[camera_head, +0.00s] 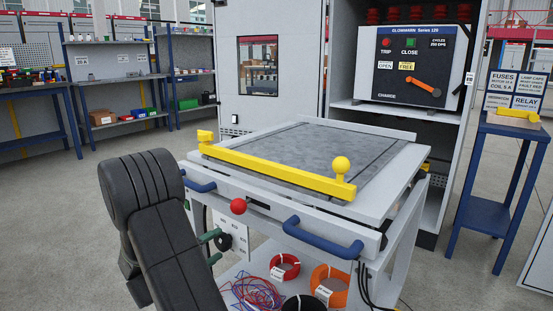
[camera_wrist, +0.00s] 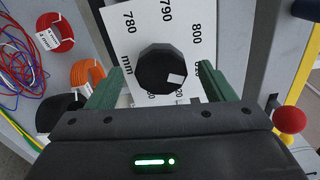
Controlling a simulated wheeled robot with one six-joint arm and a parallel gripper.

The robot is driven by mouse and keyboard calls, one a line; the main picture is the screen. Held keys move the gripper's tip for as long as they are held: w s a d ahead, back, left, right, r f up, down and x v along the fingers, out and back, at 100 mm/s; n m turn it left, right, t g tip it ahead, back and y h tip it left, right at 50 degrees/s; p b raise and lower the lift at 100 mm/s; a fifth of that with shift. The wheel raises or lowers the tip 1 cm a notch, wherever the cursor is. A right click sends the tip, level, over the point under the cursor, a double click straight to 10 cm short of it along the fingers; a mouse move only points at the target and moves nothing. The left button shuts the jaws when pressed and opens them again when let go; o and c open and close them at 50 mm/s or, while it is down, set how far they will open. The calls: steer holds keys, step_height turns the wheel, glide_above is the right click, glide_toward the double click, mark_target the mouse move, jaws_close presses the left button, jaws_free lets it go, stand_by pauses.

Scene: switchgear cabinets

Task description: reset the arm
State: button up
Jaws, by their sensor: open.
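My black arm (camera_head: 165,235) rises at the lower left of the head view and bends over toward the front of a lift table. My gripper (camera_head: 211,247) is open at the table's front. In the wrist view its two green fingers (camera_wrist: 160,86) stand on either side of a black knob (camera_wrist: 163,69), with a gap on each side. I cannot tell how deep the knob sits between them. Behind the knob is a white scale plate (camera_wrist: 132,50) marked in mm, with 780, 790 and 800 readable.
The table has a yellow bar (camera_head: 275,172), blue handles (camera_head: 322,240) and a red ball knob (camera_head: 238,206) near my gripper. Cable coils (camera_head: 328,285) lie on its lower shelf. Behind stands an open cabinet with a breaker (camera_head: 415,65). A blue stand (camera_head: 490,210) is at right; floor at left is clear.

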steer(key=p+v, duration=0.3)
steer(key=v, duration=0.9)
steer(key=b+x, duration=0.4)
steer(key=x, duration=0.9)
steer(key=shift+w+d+f, duration=0.1)
steer(key=shift+d, duration=0.1)
steer(key=shift+w+n, duration=0.2)
steer(key=shift+n, duration=0.1)
steer(key=n, duration=0.4)
steer(key=shift+s+n, duration=0.1)
steer(key=shift+n, duration=0.3)
steer(key=n+p, duration=0.2)
steer(key=n, duration=0.1)
steer(key=shift+r+n, duration=0.2)
steer(key=shift+n, duration=0.1)
steer(key=n+p, duration=0.4)
steer(key=shift+n, duration=0.4)
steer(key=n+p, duration=0.3)
steer(key=shift+d+n, duration=0.1)
steer(key=shift+n, duration=0.2)
steer(key=shift+s+f+n+p, duration=0.15)
steer(key=shift+n+p, duration=0.25)
steer(key=shift+n, duration=0.4)
